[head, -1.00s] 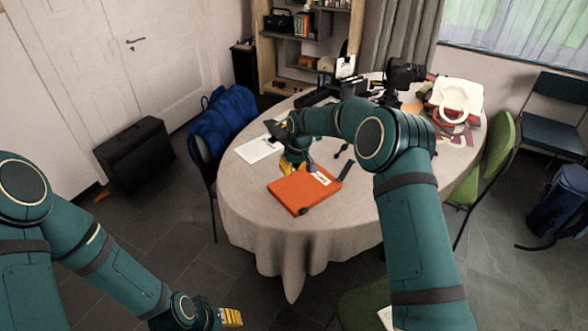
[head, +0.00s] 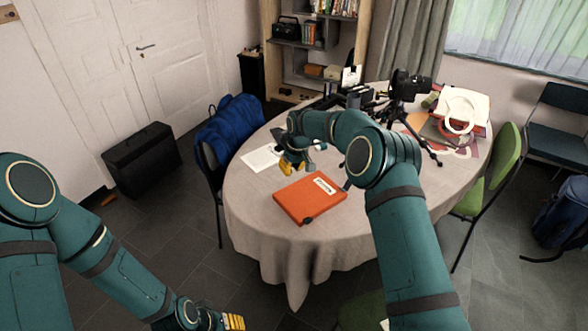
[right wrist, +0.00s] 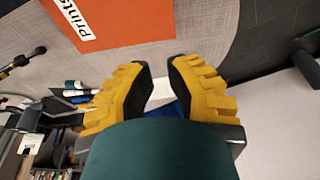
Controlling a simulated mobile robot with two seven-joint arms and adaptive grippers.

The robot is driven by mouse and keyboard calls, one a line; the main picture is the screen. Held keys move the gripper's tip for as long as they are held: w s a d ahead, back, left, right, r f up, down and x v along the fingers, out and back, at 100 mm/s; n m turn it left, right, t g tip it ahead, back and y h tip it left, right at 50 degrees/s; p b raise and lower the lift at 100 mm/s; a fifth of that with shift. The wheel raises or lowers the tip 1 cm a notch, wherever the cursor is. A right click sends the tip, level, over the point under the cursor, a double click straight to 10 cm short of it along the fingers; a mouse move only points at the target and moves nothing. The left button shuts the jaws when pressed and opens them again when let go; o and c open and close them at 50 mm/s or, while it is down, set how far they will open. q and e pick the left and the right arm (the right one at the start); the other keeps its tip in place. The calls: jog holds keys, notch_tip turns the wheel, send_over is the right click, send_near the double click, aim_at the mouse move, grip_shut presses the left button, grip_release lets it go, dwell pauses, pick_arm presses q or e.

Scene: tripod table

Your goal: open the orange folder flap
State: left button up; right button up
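The orange folder (head: 300,200) lies flat and closed on the round table, with a white label and a dark tab at its front edge. Its corner with the label "Prints" also shows in the right wrist view (right wrist: 125,15). My right gripper (head: 292,168) is above the table just beyond the folder's far left edge, apart from it. In the right wrist view its yellow fingers (right wrist: 160,78) stand apart with nothing between them. My left gripper (head: 234,321) is low at the bottom edge, away from the table; its fingers are partly cut off.
The table (head: 250,225) has a pale cloth. White paper (head: 262,158) lies left of my right gripper. A camera on a small tripod (head: 405,112) stands at the back right. A blue jacket hangs on a chair (head: 225,130) at left; a green chair (head: 492,170) is at right.

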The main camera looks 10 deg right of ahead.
jog(key=shift+w+a+r, duration=0.15)
jog(key=shift+w+r, duration=0.05)
jog(key=shift+w, duration=0.05)
jog(key=shift+w+a+r+p, duration=0.3)
jog(key=shift+w+p, duration=0.2)
jog(key=shift+w, duration=0.1)
jog(key=shift+w+a+r+p, duration=0.2)
jog(key=shift+w+a+p, duration=0.1)
jog(key=shift+w+p, duration=0.25)
jog(key=o, duration=0.6)
jog(key=shift+o, duration=0.2)
jog(key=shift+r, duration=0.1)
notch_tip(320, 180, up, 8)
jog(key=p, duration=0.4)
jog(key=shift+p, duration=0.3)
dwell(0.5)
